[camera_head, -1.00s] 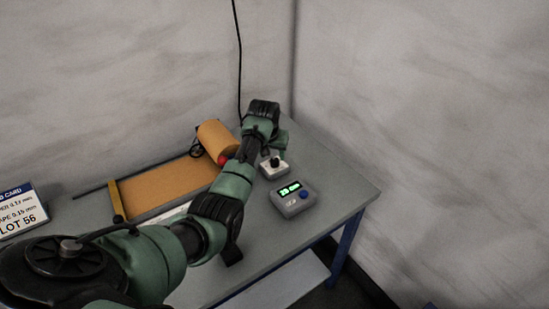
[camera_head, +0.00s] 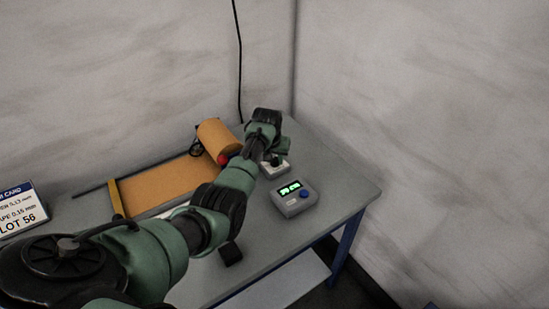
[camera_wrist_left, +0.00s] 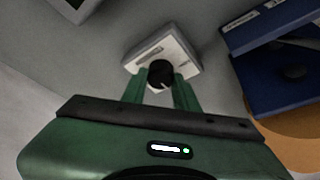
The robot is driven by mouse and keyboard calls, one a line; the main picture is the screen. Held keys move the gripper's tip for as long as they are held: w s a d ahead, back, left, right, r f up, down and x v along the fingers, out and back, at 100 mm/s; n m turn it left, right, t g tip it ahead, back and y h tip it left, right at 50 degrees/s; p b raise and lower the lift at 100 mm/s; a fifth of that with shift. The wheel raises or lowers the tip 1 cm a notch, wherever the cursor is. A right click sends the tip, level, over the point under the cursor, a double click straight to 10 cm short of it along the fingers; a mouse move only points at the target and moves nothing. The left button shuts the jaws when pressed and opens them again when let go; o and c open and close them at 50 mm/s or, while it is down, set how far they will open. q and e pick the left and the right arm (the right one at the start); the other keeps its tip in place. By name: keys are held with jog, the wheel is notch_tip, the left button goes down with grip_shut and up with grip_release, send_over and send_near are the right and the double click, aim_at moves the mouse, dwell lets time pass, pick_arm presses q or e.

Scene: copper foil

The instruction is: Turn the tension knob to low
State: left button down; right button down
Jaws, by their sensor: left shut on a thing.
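The tension knob (camera_wrist_left: 160,74) is a round black knob with a pale mark. It stands on a small white box (camera_wrist_left: 184,56), which also shows on the table in the head view (camera_head: 283,170). My left gripper (camera_wrist_left: 160,82) reaches down over the box. Its two green fingers sit on either side of the knob and are shut on it. In the head view my left gripper (camera_head: 273,158) is at the box, and the arm partly hides the contact. My right gripper is not in view.
A grey meter (camera_head: 295,203) with a green display and blue button stands right of the box. A copper roll (camera_head: 218,139) and a copper sheet (camera_head: 160,187) lie to the left. A lot card (camera_head: 20,209) stands far left. The table's right end is clear.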

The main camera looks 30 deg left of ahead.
pick_arm(q)
jog(key=shift+n, duration=0.3)
jog(key=shift+n+g, duration=0.3)
jog(key=shift+n, duration=0.2)
jog(key=shift+d+n+y, duration=0.1)
jog(key=shift+n+y, duration=0.4)
jog(key=shift+n, duration=0.3)
jog(key=n+b, duration=0.1)
jog(key=n+y, duration=0.1)
jog(key=shift+w+f+n+g+b, duration=0.15)
jog(key=shift+f+n+g+b, duration=0.05)
jog(key=shift+n+g+b, duration=0.2)
jog(key=n+g+b, duration=0.1)
jog(key=n+b, duration=0.2)
jog(key=b, duration=0.1)
jog(key=n+g+y+b, duration=0.1)
jog(key=n+b, duration=0.1)
jog(key=b, duration=0.3)
jog(key=shift+w+n, duration=0.1)
jog(key=shift+n, duration=0.3)
jog(key=shift+d+r+n+b, duration=0.15)
jog(key=shift+n+b, duration=0.25)
jog(key=shift+b, duration=0.4)
jog(key=shift+g, duration=0.3)
